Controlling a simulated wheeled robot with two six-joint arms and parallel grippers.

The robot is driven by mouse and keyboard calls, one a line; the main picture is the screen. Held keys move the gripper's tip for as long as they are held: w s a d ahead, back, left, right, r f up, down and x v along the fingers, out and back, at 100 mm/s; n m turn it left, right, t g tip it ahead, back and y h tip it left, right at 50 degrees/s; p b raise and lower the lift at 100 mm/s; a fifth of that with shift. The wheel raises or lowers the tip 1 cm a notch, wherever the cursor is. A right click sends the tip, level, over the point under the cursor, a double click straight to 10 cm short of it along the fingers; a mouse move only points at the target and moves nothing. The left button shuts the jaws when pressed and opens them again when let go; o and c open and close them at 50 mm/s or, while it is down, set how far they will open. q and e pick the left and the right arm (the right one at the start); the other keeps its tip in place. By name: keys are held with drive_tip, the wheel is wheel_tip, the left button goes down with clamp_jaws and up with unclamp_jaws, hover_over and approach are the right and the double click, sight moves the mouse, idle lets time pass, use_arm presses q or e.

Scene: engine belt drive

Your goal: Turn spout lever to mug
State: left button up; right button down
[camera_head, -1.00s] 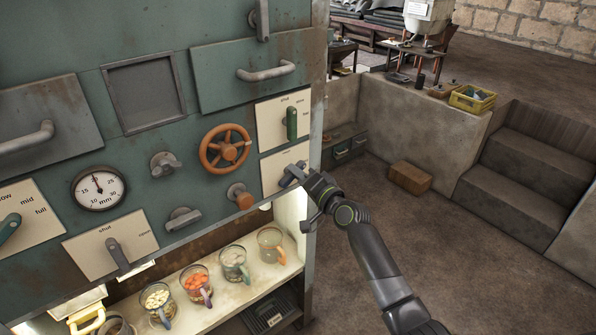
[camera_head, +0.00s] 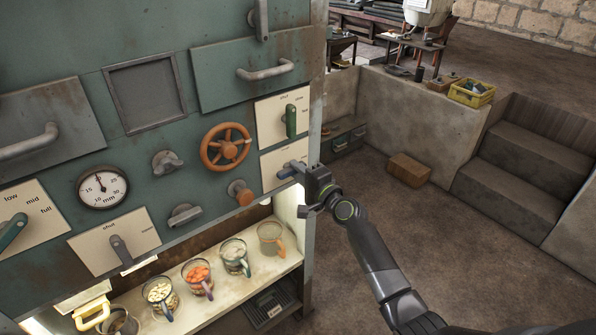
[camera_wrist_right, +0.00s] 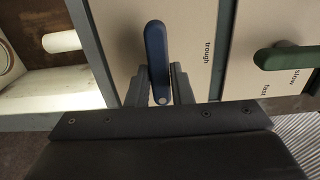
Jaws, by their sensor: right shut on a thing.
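The blue spout lever (camera_head: 290,172) sits on a cream plate (camera_head: 272,164) at the lower right of the green machine front. It points right in the head view, and my gripper covers its end. My right gripper (camera_head: 301,174) is shut on the lever. In the right wrist view, its two grey fingers (camera_wrist_right: 159,90) lie on either side of the blue lever (camera_wrist_right: 155,50). The word "trough" shows on the plate to the right; I cannot see a mug label. A clear mug (camera_head: 271,239) with an orange handle stands on the lit shelf below. My left gripper is out of view.
A green lever (camera_head: 291,121) on its own plate is just above. An orange wheel (camera_head: 226,146) and orange knob (camera_head: 240,192) are to the left. Several filled mugs line the shelf (camera_head: 222,300). Floor to the right is open up to a cardboard box (camera_head: 409,170).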

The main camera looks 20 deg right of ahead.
drive_tip(key=shift+f, duration=0.1)
drive_tip(key=c, duration=1.3)
unclamp_jaws()
drive_tip(key=shift+s+d, duration=0.1)
drive_tip(key=shift+s, duration=0.05)
drive_tip(key=b+v, duration=0.1)
drive_tip(key=v, duration=1.6)
drive_tip(key=shift+s, duration=0.1)
